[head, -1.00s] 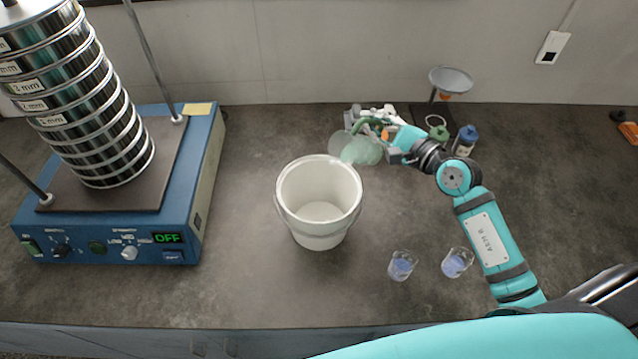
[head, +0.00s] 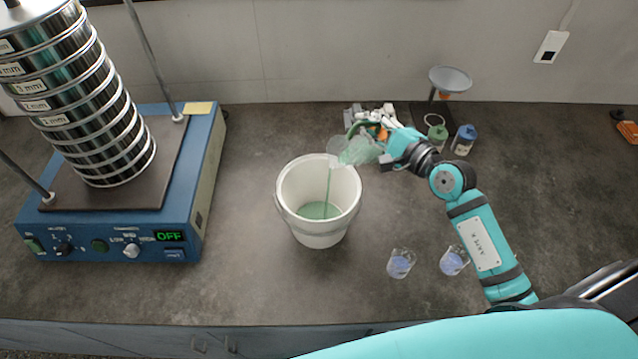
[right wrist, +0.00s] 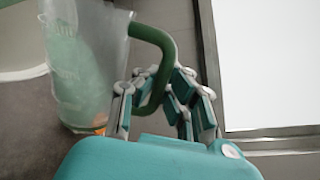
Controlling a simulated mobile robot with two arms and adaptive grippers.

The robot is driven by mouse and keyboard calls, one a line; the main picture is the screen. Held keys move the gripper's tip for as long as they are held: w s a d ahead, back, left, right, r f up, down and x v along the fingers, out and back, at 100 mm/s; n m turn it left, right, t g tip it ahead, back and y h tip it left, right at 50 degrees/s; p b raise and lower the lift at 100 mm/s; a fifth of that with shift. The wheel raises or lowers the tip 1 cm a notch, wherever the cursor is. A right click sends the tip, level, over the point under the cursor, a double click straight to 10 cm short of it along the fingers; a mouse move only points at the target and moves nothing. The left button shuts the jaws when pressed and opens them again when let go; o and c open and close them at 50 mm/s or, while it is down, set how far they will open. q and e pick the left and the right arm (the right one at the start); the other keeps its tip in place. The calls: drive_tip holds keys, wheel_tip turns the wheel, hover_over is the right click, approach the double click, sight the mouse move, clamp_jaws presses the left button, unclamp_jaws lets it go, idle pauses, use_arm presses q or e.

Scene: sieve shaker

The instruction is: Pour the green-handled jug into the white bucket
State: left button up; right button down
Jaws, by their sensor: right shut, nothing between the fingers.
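The clear jug (head: 358,152) with a green handle is tilted left, its mouth over the white bucket's (head: 318,236) back right rim. A thin green stream falls into the bucket, and green liquid (head: 314,211) covers its bottom. My right gripper (head: 382,134) is at the jug's handle, to the right of the bucket. In the right wrist view the green handle (right wrist: 163,50) passes at the fingers of my right gripper (right wrist: 160,92); the fingers are shut, with no clear grip between the pads. The jug body (right wrist: 88,70) is at the left there. My left gripper is out of view.
A blue sieve shaker (head: 110,235) with stacked sieves stands left. Two small beakers with blue contents (head: 401,263) (head: 453,260) stand front right. Bottles (head: 464,140) and a dish on a stand (head: 450,80) are at the back right. The counter between shaker and bucket is clear.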

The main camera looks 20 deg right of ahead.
drive_tip(key=shift+w+f, duration=0.15)
drive_tip(key=shift+w, duration=0.15)
